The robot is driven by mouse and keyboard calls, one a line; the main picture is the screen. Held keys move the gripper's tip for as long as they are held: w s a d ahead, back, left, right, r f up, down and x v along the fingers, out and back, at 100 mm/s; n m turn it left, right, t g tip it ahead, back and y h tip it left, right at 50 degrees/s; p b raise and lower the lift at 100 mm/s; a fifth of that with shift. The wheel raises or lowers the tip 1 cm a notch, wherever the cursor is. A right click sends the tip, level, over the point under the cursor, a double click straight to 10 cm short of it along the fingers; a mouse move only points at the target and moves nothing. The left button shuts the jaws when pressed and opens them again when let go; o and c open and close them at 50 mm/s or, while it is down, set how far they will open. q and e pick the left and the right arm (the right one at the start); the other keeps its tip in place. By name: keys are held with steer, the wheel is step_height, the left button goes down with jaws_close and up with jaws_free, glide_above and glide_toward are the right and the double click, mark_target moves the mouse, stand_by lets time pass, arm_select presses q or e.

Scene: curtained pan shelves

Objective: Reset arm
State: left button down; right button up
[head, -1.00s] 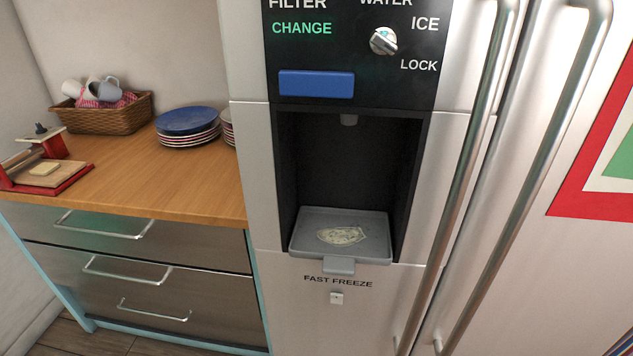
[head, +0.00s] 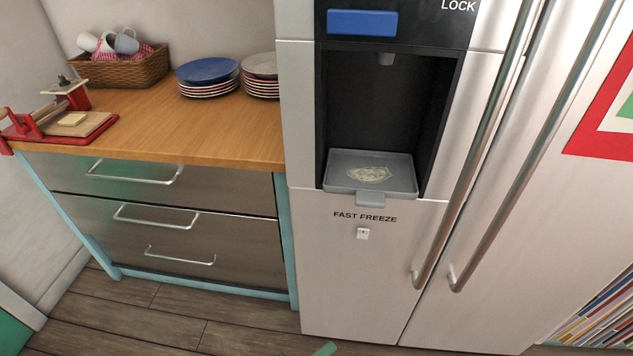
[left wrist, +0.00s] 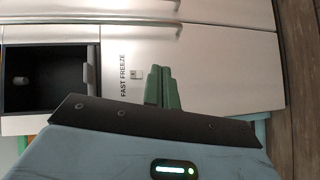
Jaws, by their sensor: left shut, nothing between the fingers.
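My left gripper (left wrist: 161,88) shows in the left wrist view as two green fingers, shut together with nothing between them. It points toward the silver fridge (left wrist: 215,70), near the "FAST FREEZE" label, and I see no contact. In the head view only a small green tip of it (head: 325,349) shows at the bottom edge, low in front of the fridge (head: 355,290). My right gripper is in neither view.
The fridge has a dark dispenser recess with a grey tray (head: 345,183) and long vertical handles (head: 480,150). At left, a wooden counter (head: 190,130) over drawers holds stacked plates (head: 207,75), a wicker basket (head: 125,70) and a red-framed device (head: 75,128). Floor (head: 170,320) before the drawers is clear.

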arm_select(q)
steer(key=s+a+f+m+g+y, duration=0.25)
steer(key=a+f, duration=0.45)
steer(key=a, duration=0.6)
steer(key=s+a+f+m+g+y, duration=0.1)
steer(key=s+a+f+m+y, duration=0.2)
steer(key=s+a, duration=0.4)
steer(key=s+a+f+m+y, duration=0.2)
steer(key=s+a+m, duration=0.35)
steer(key=s, duration=0.25)
steer(key=s+a+f+m+g+y, duration=0.1)
steer(key=s+a+f+m+y, duration=0.15)
steer(key=s+a, duration=0.5)
steer(key=d+n+t, duration=0.1)
steer(key=d+n, duration=0.4)
steer(key=d, duration=0.7)
steer(key=w+r+t+p, duration=0.2)
steer(key=w+r+p, duration=0.3)
steer(key=r+p, duration=0.2)
step_height(320, 180, up, 3)
steer(key=shift+w+a+f, duration=0.2)
steer(key=shift+w, duration=0.2)
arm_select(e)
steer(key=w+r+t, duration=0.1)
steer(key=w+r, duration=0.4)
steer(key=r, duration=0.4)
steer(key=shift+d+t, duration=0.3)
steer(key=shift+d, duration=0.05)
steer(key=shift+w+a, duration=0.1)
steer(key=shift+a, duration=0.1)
